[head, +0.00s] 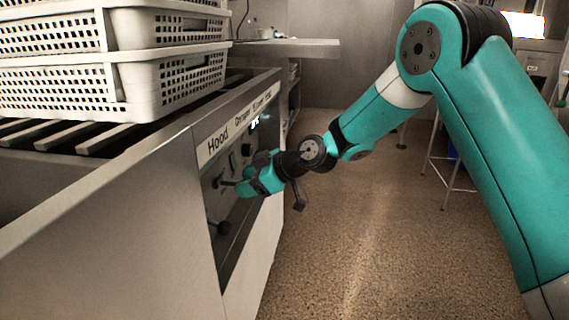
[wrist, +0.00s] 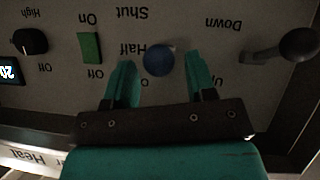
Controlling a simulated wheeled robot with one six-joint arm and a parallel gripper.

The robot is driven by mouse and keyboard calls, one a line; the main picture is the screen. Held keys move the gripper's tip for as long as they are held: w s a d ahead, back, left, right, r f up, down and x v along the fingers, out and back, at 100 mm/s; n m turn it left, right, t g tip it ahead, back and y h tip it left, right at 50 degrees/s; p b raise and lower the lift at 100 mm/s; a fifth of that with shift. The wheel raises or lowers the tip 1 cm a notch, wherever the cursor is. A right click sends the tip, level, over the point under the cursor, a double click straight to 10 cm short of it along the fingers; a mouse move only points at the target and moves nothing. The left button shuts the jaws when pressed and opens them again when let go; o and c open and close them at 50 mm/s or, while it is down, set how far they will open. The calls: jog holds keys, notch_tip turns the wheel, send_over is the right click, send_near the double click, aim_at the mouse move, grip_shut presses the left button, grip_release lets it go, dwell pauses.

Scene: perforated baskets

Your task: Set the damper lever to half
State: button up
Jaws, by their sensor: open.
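The damper lever shows in the wrist view as a round blue knob (wrist: 159,60), seen nearly end-on beside the upside-down word Half. The words Shut and Half stand on one side of it; a third label is mostly covered by my finger. I cannot tell the lever's exact angle. My gripper (wrist: 160,62) is open, with one teal finger on each side of the knob and small gaps visible. In the head view my gripper (head: 245,183) is at the front panel and hides the blue knob.
A dark ball-ended lever (wrist: 298,44) marked Down is close beside. A green On/Off switch (wrist: 90,48) and black rotary knob (wrist: 30,41) are on the other side. White perforated baskets (head: 150,85) stand on the slatted counter.

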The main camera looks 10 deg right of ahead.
jog(key=p+v, duration=0.2)
jog(key=v, duration=1.2)
jog(key=shift+p, duration=0.3)
jog(key=shift+d, duration=0.15)
jog(key=s+a+r+m+g+h, duration=0.1)
jog(key=s+a+r+g, duration=0.15)
jog(key=s, duration=0.55)
jog(key=s+a+r+m+g+h, duration=0.1)
jog(key=s+a+m+g+h, duration=0.15)
jog(key=s, duration=0.55)
jog(key=s+d+r+m+g+h+p, duration=0.1)
jog(key=s+m, duration=0.1)
jog(key=s, duration=0.5)
jog(key=s+d+r+m+h+p, duration=0.1)
jog(key=s+d+m+h, duration=0.1)
jog(key=s, duration=0.5)
notch_tip(320, 180, up, 32)
jog(key=p, duration=3.2)
jog(key=shift+a, duration=0.15)
